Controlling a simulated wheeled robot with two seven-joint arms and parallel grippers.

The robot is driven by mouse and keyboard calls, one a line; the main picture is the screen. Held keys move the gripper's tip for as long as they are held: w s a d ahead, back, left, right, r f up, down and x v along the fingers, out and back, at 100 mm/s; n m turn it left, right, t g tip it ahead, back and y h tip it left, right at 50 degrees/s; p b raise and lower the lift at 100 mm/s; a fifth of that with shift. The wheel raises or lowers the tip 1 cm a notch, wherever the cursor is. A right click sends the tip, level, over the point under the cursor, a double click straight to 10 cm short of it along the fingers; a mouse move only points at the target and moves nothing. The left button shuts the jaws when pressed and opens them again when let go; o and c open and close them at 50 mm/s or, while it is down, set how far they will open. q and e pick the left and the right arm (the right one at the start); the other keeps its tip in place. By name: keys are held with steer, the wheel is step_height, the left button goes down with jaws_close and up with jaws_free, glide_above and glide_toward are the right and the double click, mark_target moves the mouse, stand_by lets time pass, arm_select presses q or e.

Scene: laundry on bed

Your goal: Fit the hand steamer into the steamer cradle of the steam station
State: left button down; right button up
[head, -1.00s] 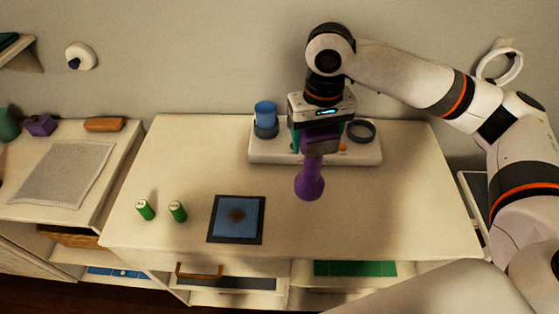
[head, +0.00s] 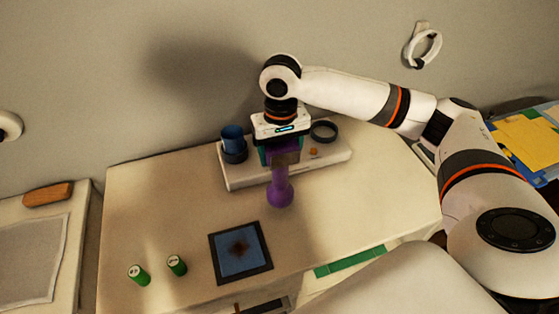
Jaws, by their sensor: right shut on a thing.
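The hand steamer (head: 280,188) is purple with a rounded lower end. My right gripper (head: 283,158) is shut on its upper part and points down, holding it in front of the steam station. The steam station (head: 240,178) is a white base at the back of the table. It carries a blue cup in a dark holder (head: 233,145) at its left and an empty dark ring (head: 324,131) at its right. I cannot tell which one is the steamer cradle; my gripper hides the middle of the station. My left gripper is not in view.
On the white table (head: 160,215) lie a framed blue pad with a dark stain (head: 240,253) and two green cylinders, one left (head: 139,275) and one right (head: 177,265). A side surface at left holds a brown block (head: 48,194) and a grey cloth (head: 30,260). The table's right part is clear.

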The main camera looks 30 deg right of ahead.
mark_target(280, 173)
steer(key=shift+f, duration=1.7)
steer(key=shift+a, duration=0.1)
steer(key=o, duration=1.7)
steer(key=shift+f, duration=0.1)
